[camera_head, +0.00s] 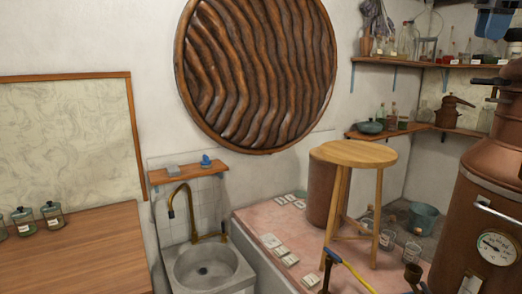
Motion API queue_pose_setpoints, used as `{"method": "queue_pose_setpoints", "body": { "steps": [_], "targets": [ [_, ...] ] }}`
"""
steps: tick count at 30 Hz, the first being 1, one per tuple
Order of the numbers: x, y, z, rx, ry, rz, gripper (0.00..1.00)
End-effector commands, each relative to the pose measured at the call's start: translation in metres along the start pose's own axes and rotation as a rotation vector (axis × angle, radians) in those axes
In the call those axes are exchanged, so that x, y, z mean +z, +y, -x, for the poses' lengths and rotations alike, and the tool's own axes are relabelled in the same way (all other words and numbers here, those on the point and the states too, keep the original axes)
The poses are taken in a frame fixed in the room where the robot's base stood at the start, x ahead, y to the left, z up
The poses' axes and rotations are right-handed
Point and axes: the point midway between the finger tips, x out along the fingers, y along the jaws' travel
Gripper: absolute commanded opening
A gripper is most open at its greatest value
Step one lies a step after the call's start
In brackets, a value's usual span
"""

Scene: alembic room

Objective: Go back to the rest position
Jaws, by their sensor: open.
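My gripper does not show in the head view, and no part of my arm can be made out for sure. The task names no object. The view looks across a corner of the room, with a wooden stool (353,154) standing on a pink tiled platform (262,222) right of the middle.
A wooden counter (75,250) with several glass jars (52,216) fills the lower left. A grey sink (205,268) with a brass tap stands beside it. A large copper vessel (490,200) stands at the right. A yellow-handled tool (352,272) shows at the bottom.

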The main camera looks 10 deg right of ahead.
Motion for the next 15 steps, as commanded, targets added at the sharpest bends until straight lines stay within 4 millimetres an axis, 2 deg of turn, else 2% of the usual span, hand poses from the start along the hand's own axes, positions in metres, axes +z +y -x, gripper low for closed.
{"method": "queue_pose_setpoints", "body": {
  "steps": [1,8,15],
  "targets": [
    [-0.014,-0.013,-0.002,0.010,0.010,-0.038,0.42],
    [-0.072,-0.084,-0.035,0.054,0.060,-0.312,0.42],
    [-0.120,-0.176,-0.087,0.082,0.124,-0.593,0.42]
  ]
}}
